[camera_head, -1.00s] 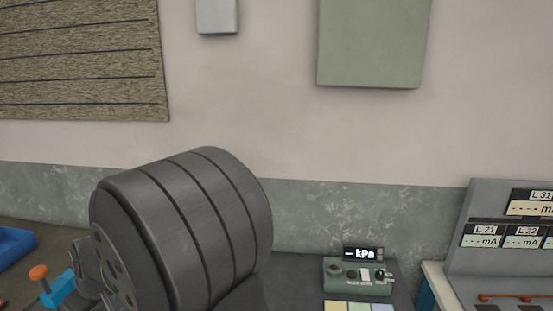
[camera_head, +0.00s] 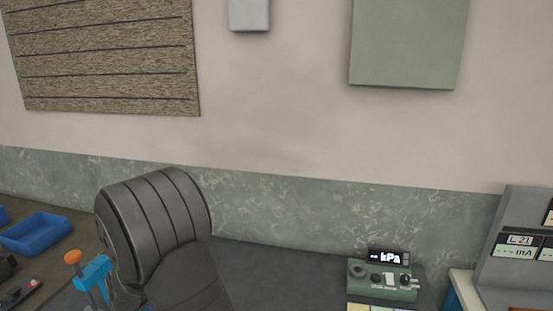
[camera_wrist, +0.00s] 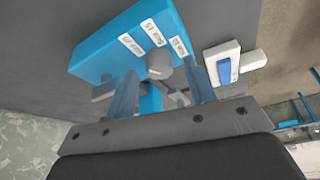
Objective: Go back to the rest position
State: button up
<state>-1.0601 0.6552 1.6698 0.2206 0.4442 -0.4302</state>
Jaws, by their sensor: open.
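My gripper (camera_wrist: 161,68) shows in the wrist view with its two fingers apart and nothing clearly held between them. A blue block with white printed labels (camera_wrist: 100,52) lies beyond the fingers. A grey round knob and a blue upright part show in the gap between the fingers; I cannot tell whether the fingers touch them. A white unit with a blue switch (camera_wrist: 229,72) is just right of the fingers. In the head view a big dark rounded part of my arm stands at lower left, and my fingers cannot be made out there.
In the head view, a blue tray (camera_head: 36,233) and an orange-knobbed blue lever (camera_head: 88,268) are at left. A green kPa meter (camera_head: 382,279) stands on the dark bench (camera_head: 270,270) at right. A grey panel with mA displays (camera_head: 520,240) is at far right. The bench between arm and meter looks clear.

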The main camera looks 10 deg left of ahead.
jog(key=shift+f, duration=0.2)
jog(key=shift+r, duration=0.1)
jog(key=v, duration=1.7)
jog(key=x, duration=1.7)
jog(key=shift+s+a+m+t+h, duration=0.15)
jog(key=shift+m+t, duration=0.25)
jog(key=shift+m, duration=0.75)
jog(key=shift+w+d+m+t+h, duration=0.1)
jog(key=shift+m+t+h, duration=0.25)
jog(key=shift+m, duration=0.8)
jog(key=shift+s+r, duration=0.1)
jog(key=shift+r, duration=0.1)
jog(key=v, duration=1)
jog(key=shift+r, duration=0.25)
jog(key=shift+s, duration=0.15)
